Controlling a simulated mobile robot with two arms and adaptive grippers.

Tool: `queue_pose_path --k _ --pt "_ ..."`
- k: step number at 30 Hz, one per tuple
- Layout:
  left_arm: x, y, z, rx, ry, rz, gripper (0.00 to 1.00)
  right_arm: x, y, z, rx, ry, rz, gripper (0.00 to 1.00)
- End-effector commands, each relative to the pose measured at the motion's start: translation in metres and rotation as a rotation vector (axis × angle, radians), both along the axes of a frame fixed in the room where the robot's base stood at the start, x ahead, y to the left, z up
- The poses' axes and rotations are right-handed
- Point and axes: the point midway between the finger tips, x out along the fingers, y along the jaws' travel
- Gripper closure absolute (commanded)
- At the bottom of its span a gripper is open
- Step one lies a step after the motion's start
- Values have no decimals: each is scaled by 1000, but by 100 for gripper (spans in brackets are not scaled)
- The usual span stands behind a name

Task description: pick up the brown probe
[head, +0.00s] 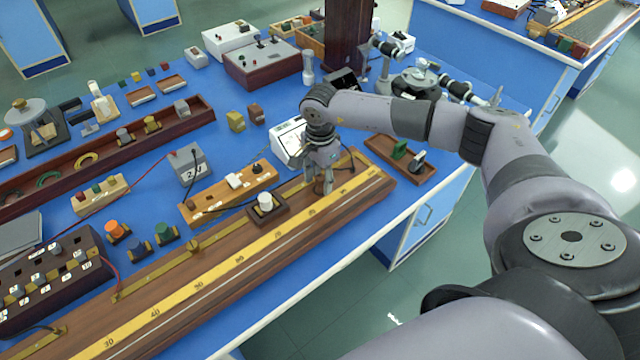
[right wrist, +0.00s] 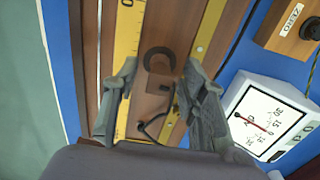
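My right gripper (head: 325,187) points down over the long wooden scale board (head: 385,187), near its right end. In the right wrist view its two fingers (right wrist: 160,70) stand apart with nothing clamped between them. A small brown piece (right wrist: 165,88) with a black lead, which looks like the brown probe, lies on the board between the fingers. I cannot tell how far below the fingertips it is. In the head view I cannot make it out behind the gripper. My left gripper is not in view.
A white dial meter (head: 289,142) stands close to the gripper, also in the right wrist view (right wrist: 268,117). A brown block with a white knob (head: 266,204) sits on the board to the left. A wooden tray (head: 425,178) lies to the right, near the bench edge.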

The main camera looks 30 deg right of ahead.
Motion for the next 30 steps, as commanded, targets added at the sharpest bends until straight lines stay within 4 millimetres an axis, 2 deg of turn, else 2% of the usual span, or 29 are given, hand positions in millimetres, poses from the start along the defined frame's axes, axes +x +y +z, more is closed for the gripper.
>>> queue_pose_path --k 2,19,30 --pt "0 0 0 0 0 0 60 0 0 0 0 0 0 62" --pt "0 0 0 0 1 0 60 0 0 0 0 0 0 100" --pt "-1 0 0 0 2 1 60 0 0 1 0 0 0 100"
